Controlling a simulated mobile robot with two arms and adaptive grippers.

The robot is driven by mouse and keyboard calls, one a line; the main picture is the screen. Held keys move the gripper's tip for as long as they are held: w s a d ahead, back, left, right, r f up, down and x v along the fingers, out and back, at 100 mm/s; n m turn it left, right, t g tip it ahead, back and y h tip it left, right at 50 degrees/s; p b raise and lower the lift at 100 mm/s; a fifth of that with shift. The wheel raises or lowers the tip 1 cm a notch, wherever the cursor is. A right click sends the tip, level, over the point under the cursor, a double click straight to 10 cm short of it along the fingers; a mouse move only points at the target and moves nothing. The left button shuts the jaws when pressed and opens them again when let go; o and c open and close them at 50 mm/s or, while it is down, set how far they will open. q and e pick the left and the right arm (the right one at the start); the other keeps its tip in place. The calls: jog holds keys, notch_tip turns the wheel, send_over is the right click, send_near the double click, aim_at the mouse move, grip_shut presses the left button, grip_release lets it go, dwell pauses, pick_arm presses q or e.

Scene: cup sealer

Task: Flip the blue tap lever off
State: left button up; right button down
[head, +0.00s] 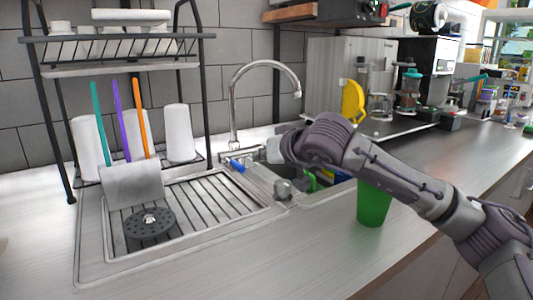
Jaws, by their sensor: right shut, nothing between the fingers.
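The blue tap lever (237,165) sits at the base of the chrome tap (233,110), behind the sink. The tap has a tall curved spout reaching right. My right arm comes in from the right over the sink, and my right gripper (272,151) is at its end, just right of the blue lever. A small gap shows between them in the picture. The gripper is shut and empty; its fingertips are small and partly hidden by the wrist. The far side of the tap base is partly hidden by my arm. My left gripper is not in view.
The sink basin (262,172) holds several colourful items below my arm. A green cup (373,204) stands on the counter, under my forearm. A dish rack (120,66) with white cups stands left, beside the drainboard (205,200). The front counter (310,262) is clear.

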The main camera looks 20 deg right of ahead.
jog(key=shift+v, duration=1.15)
jog(key=shift+w+r, duration=0.1)
